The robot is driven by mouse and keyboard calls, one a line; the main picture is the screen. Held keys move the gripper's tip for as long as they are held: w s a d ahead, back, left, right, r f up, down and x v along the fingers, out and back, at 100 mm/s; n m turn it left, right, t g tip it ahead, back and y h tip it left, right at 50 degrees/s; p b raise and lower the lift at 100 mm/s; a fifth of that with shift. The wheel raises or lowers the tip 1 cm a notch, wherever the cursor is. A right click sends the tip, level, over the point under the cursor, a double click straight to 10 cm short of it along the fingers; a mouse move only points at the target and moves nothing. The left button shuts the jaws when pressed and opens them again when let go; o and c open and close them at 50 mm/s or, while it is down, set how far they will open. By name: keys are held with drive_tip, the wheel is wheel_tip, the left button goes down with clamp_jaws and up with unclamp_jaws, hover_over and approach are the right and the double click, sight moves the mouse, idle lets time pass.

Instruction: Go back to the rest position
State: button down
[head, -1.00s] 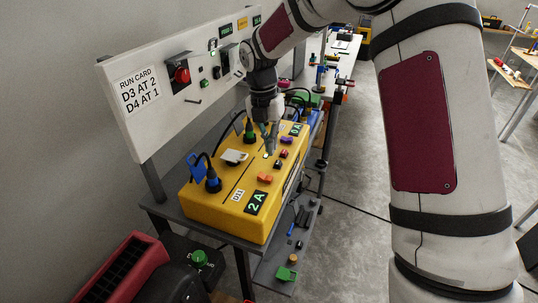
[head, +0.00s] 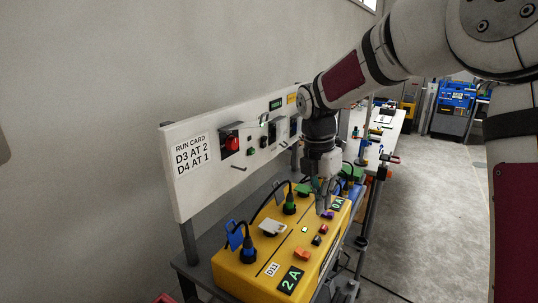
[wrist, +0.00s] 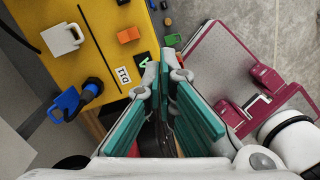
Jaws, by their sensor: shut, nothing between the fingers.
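My gripper (head: 325,203) points down over the far part of the yellow box (head: 238,270) in the head view. In the wrist view my gripper (wrist: 162,100) shows its teal finger pads close together with nothing held. The yellow box (wrist: 98,62) lies beyond the fingers there, with an orange switch (wrist: 128,35) and a label. My arm reaches in from the upper right of the head view. Whether the fingertips touch the box cannot be told.
A white panel (head: 205,200) with a run card and a red knob (head: 232,143) stands behind the box. A blue plug (head: 248,244) and a green plug (head: 290,205) with cables rise from the box. A workbench (head: 388,128) stands farther back. Open floor (head: 430,220) lies to the right.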

drive_tip(key=s+d+r+m+t, duration=0.1)
drive_tip(key=s+r+m, duration=0.4)
drive_tip(key=s+m, duration=0.25)
drive_tip(key=s+d+r+m+t, duration=0.1)
drive_tip(key=s+r+m+t, duration=0.1)
drive_tip(key=s+r+m, duration=0.35)
drive_tip(key=s+f+m+t+y, duration=0.1)
drive_tip(key=s+f+m+t, duration=0.1)
drive_tip(key=s+m, duration=1)
drive_tip(key=s, duration=0.2)
drive_tip(key=shift+s+d+f, duration=0.25)
drive_tip(key=shift+s+d, duration=0.05)
drive_tip(key=shift+d, duration=0.05)
